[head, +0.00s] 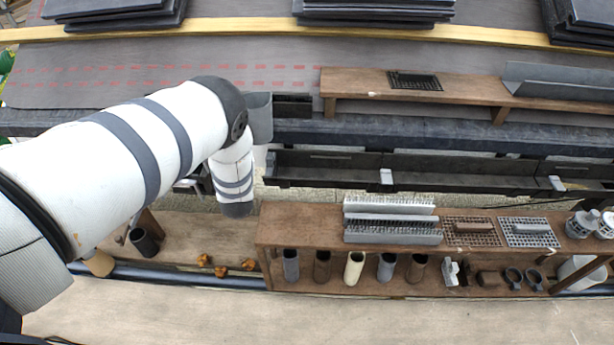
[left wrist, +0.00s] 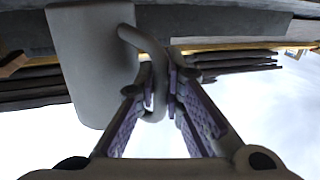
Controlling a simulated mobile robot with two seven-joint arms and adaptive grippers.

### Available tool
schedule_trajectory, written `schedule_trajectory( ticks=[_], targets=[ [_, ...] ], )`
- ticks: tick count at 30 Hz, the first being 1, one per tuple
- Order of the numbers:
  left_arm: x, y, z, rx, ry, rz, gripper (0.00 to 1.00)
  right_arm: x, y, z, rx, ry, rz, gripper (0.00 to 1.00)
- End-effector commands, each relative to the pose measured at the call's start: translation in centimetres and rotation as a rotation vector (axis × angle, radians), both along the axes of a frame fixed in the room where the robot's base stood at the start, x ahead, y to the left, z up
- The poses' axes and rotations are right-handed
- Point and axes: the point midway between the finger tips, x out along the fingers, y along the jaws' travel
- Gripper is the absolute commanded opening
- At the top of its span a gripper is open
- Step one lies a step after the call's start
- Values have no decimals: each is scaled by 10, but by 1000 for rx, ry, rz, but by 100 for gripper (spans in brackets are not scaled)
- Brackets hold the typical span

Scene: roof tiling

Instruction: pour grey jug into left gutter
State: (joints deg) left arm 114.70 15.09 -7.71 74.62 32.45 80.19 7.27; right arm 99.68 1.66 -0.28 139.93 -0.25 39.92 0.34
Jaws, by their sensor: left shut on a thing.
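The grey jug (head: 261,117) shows in the head view just right of my left arm's elbow, partly hidden by it. It looks roughly upright, above and behind the left end of the left gutter (head: 330,165), a long black trough along the roof edge. In the left wrist view the jug (left wrist: 88,65) fills the upper left, with its handle (left wrist: 155,60) curving between the fingers. My left gripper (left wrist: 162,88) is shut on that handle. In the head view the left gripper is hidden behind the arm. The jug's contents are not visible. My right gripper is not in view.
A second black gutter section (head: 590,176) continues at right. A wooden plank stand (head: 450,92) is on the roof behind. A dark cup (head: 145,241) stands at left.

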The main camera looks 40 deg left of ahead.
Motion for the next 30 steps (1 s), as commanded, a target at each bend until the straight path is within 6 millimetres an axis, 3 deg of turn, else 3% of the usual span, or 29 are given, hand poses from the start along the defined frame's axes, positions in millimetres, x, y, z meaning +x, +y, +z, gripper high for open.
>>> schedule_trajectory(
  ticks=[14,30],
  targets=[
    [4,-9,15,169,59,-1,0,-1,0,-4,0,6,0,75],
    [12,-33,12,501,180,0,0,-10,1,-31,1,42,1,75]
  ],
)
